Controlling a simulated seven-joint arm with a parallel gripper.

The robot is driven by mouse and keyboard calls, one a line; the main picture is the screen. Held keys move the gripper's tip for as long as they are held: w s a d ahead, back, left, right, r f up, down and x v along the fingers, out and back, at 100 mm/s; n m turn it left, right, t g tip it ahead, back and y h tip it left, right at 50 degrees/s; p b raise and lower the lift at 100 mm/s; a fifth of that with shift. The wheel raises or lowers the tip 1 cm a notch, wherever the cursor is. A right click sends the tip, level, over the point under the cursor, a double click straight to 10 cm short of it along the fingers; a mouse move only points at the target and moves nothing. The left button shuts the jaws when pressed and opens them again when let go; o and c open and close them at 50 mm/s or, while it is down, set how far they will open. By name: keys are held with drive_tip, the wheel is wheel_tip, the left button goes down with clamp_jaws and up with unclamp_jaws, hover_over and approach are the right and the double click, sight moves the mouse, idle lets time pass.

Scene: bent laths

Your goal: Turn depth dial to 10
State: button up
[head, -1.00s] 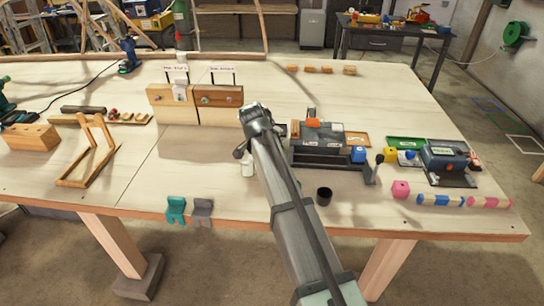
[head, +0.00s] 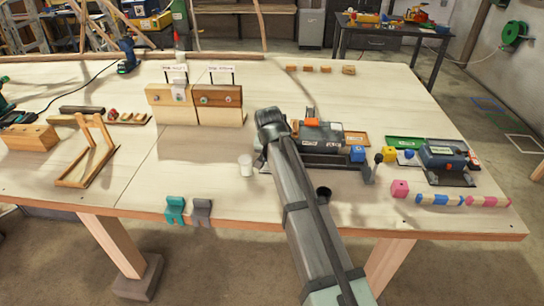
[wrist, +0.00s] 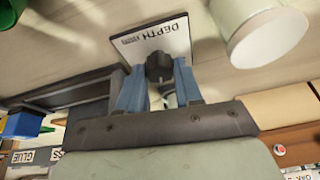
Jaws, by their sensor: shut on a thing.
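The depth dial (wrist: 158,66) is a small dark knob in front of a white plate (wrist: 163,42) that reads "DEPTH" upside down in the wrist view. My gripper (wrist: 160,80) has its two blue fingers on either side of the knob and is shut on it. The dial's number marks are too small or hidden to read, so its setting cannot be told. In the head view my arm's end covers the dial and the fingertips, at the left end of a grey machine (head: 320,134) with an orange part on top.
A dark cup (head: 323,192) stands right of the arm. Wooden boards (head: 220,103) stand behind left. The table's front middle is mostly clear.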

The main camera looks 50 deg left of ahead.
drive_tip(key=shift+n, duration=0.3)
drive_tip(key=o, duration=1)
drive_tip(key=shift+o, duration=0.2)
drive_tip(key=v, duration=1.3)
drive_tip(key=shift+r, duration=0.4)
drive_tip(key=shift+d, duration=0.15)
